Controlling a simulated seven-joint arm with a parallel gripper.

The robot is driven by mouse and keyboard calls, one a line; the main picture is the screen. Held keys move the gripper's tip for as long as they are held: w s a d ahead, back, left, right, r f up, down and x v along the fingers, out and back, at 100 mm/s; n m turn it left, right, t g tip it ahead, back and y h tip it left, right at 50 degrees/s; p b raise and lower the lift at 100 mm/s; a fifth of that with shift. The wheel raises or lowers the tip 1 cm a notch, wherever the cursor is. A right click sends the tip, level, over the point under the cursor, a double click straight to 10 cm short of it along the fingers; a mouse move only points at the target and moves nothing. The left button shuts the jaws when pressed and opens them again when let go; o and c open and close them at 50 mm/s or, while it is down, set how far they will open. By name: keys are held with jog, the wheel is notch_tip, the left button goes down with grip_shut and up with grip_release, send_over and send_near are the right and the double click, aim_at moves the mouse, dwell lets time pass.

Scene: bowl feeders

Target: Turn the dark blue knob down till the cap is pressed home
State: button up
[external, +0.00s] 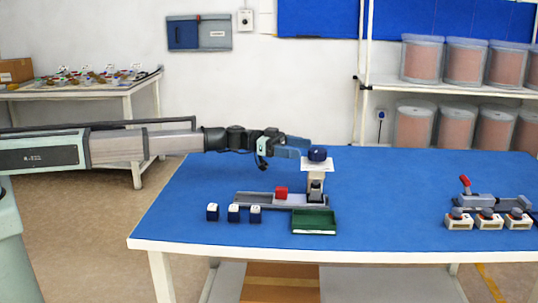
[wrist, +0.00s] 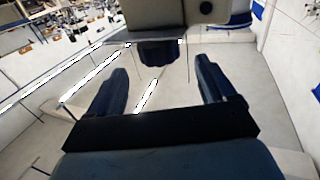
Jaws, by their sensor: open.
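The dark blue knob (external: 317,154) sits on top of a small press (external: 316,182), just above a white plate (external: 316,166). My gripper (external: 304,148) comes in from the left at about knob height, close beside it. In the wrist view my gripper (wrist: 160,68) is open with nothing between its two dark blue fingers. The knob also shows in the wrist view (wrist: 157,53), ahead of the gap between the fingertips. I cannot make out the cap under the press.
A green tray (external: 314,228) lies in front of the press. A red-handled device (external: 478,200) and white button boxes (external: 487,222) are at the right. The blue table (external: 400,180) is clear between.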

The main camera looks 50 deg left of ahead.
aim_at(324, 151)
jog(key=x, duration=0.8)
jog(key=shift+d, duration=0.1)
jog(key=shift+c, duration=0.4)
jog(key=shift+w, duration=0.1)
jog(key=c, duration=0.9)
